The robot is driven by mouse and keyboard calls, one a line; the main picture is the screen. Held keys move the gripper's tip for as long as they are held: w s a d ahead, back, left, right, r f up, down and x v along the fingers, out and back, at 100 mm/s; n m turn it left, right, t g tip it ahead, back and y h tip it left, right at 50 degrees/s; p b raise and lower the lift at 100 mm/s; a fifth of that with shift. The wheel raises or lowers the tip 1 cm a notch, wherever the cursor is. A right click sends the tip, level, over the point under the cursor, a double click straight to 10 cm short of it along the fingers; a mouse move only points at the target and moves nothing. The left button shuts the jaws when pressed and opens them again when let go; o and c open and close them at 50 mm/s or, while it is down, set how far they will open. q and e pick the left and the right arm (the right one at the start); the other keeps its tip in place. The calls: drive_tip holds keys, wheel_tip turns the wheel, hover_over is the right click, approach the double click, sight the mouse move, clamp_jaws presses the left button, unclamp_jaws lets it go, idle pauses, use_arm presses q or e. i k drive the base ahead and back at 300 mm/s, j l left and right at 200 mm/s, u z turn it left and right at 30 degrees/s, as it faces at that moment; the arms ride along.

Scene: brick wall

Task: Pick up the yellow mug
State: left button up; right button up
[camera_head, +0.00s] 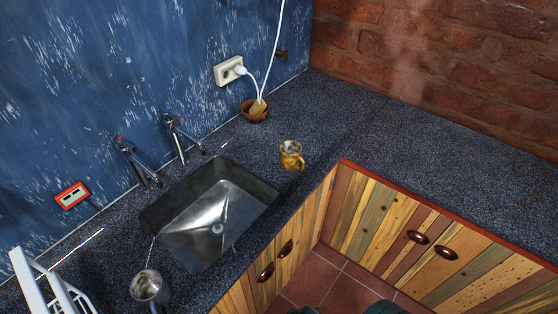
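The yellow mug (291,156) stands upright on the dark speckled countertop (335,120), to the right of the sink and near the inner corner of the counter. Its opening faces up and looks greyish inside. Its handle seems to be on the right side, though it is small in the picture. Nothing touches the mug. Neither of my grippers can be made out in the head view.
A metal sink (205,222) lies left of the mug, with two taps (140,165) behind it. A brown bowl (255,110) with a white cable stands farther back. A metal cup (149,287) and white rack (45,285) are at lower left. The right counter is clear.

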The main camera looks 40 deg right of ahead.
sight(291, 158)
drive_tip(key=i+l, duration=0.1)
drive_tip(key=l, duration=0.3)
drive_tip(key=l+z, duration=0.1)
drive_tip(key=l, duration=0.3)
drive_tip(key=i+l, duration=0.15)
drive_tip(key=l, duration=0.2)
drive_tip(key=i+l+z, duration=0.1)
drive_tip(key=l, duration=0.3)
